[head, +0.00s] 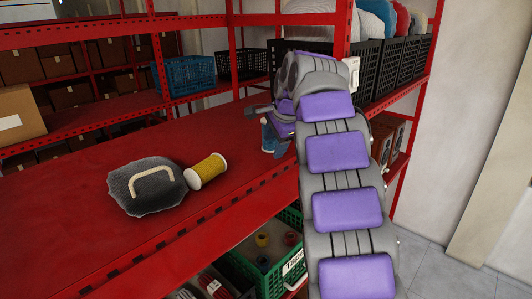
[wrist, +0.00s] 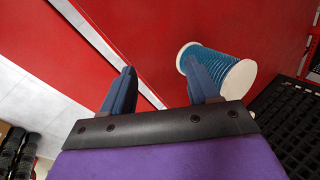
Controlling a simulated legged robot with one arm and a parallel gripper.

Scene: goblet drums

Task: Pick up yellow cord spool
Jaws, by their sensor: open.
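The yellow cord spool (head: 208,170) lies on its side on the red shelf in the head view, with pale end discs. It is right beside a dark grey lump with a beige handle (head: 147,187). My gripper (head: 266,116) is farther back and to the right, apart from the yellow spool. In the wrist view my gripper (wrist: 158,65) is open, with nothing between its dark blue fingers. A blue cord spool (wrist: 214,65) with white discs is beside the right finger; whether they touch is unclear. The yellow spool is not in the wrist view.
The blue spool also shows in the head view (head: 267,134), partly hidden by my arm. Black crates (head: 365,72) stand behind my arm, and a blue crate (head: 184,75) stands at the back. A green crate (head: 262,262) is below.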

